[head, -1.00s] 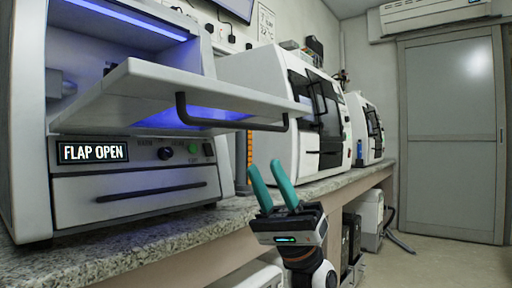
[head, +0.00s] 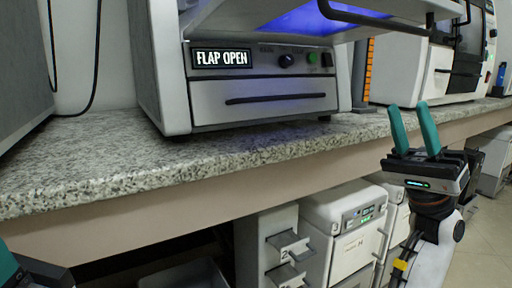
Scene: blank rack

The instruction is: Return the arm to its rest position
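My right gripper (head: 408,104) is at the right of the head view, in front of the counter's edge. Its two teal fingers point up and stand apart with nothing between them. The forearm below it comes up from the bottom right. My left gripper (head: 8,265) shows only in the bottom left corner, as a bit of teal finger and dark body. The rest of it is cut off, so its opening is hidden.
A machine (head: 168,80) labelled "FLAP OPEN" stands on the granite counter (head: 100,158), its flap (head: 405,8) jutting out with a black handle. Another white machine (head: 400,70) stands further right. Boxy units (head: 340,215) sit under the counter. Bare counter lies left of the machine.

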